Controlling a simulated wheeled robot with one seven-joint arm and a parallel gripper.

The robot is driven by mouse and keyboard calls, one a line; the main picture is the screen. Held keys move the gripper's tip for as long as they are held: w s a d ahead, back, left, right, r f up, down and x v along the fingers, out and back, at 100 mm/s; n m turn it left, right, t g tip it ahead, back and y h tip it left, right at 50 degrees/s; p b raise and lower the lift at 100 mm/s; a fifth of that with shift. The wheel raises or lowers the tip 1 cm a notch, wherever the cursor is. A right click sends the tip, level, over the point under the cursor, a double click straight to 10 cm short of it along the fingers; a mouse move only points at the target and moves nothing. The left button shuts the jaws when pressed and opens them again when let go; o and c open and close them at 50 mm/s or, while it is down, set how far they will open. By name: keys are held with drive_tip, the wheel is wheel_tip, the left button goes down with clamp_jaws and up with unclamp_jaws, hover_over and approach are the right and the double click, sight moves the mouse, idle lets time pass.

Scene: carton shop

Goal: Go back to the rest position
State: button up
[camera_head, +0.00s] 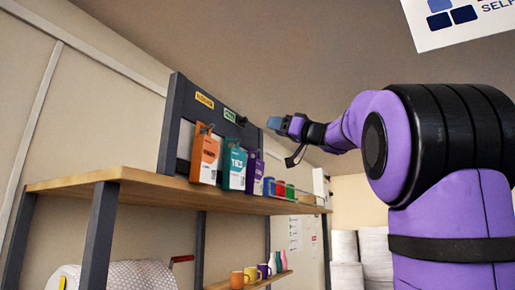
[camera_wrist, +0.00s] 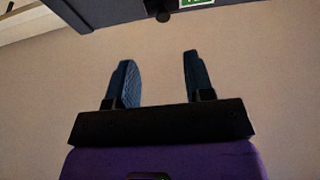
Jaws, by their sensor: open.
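My gripper (camera_head: 277,124) is raised at the end of my purple arm in the head view, to the right of the dark rack on the shelf and above the shelf top. In the wrist view my gripper (camera_wrist: 157,82) has its two blue-grey fingers spread apart with nothing between them. Only plain beige surface shows behind the fingers there. The fingers appear small in the head view.
A wooden shelf (camera_head: 150,182) carries a dark rack (camera_head: 176,110) with orange (camera_head: 205,158), teal (camera_head: 234,166) and purple (camera_head: 254,173) cartons hanging. Several small coloured items stand farther along. Mugs stand on a lower shelf (camera_head: 255,283). A bubble-wrap roll (camera_head: 120,275) lies below.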

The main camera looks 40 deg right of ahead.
drive_tip(key=a+f+g, duration=0.1)
drive_tip(key=a+f, duration=0.2)
drive_tip(key=a+f+m+g, duration=0.1)
drive_tip(key=a+f+g, duration=0.1)
drive_tip(key=a+f, duration=0.1)
drive_tip(key=w+a+f+m+g, duration=0.1)
drive_tip(key=a+f, duration=0.2)
drive_tip(key=f, duration=0.2)
drive_tip(key=shift+g, duration=0.3)
drive_tip(key=s+a+f+m+g+h, duration=0.1)
drive_tip(key=s+a+f+g, duration=0.25)
drive_tip(key=f, duration=0.55)
drive_tip(key=s+a+f+g+h, duration=0.1)
drive_tip(key=s+a+f+g, duration=0.3)
drive_tip(key=f, duration=0.5)
drive_tip(key=s+a+f+m+g+h, duration=0.1)
drive_tip(key=s+a+f+g+h, duration=0.15)
drive_tip(key=a+f, duration=0.5)
drive_tip(key=s+d+f+h, duration=0.1)
drive_tip(key=s+f, duration=0.4)
drive_tip(key=f, duration=0.2)
drive_tip(key=s+d+f+g+h, duration=0.1)
drive_tip(key=s+f+h, duration=0.1)
drive_tip(key=s+f, duration=0.3)
wheel_tip(320, 180, down, 3)
drive_tip(key=shift+f, duration=0.15)
